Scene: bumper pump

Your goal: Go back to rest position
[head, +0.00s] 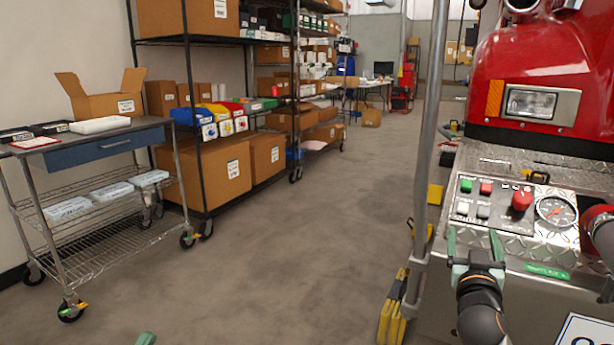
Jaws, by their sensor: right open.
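My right gripper (473,240) is at the lower right, in front of the red truck's bumper panel (483,200). Its two green fingers stand apart and point up, with nothing between them. The panel carries several small buttons, a red knob (521,199) and a round gauge (556,211). The fingers are just below the panel's buttons in the picture; I cannot tell whether they touch the bumper. Of my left gripper (147,339), only a small green tip shows at the bottom edge; the rest is out of the frame.
A grey pole (429,130) stands just left of the bumper, with yellow blocks (392,308) at its foot. A wheeled wire cart (97,205) with an open cardboard box (102,100) is at the left. Loaded shelves (215,165) line the wall. The middle floor is clear.

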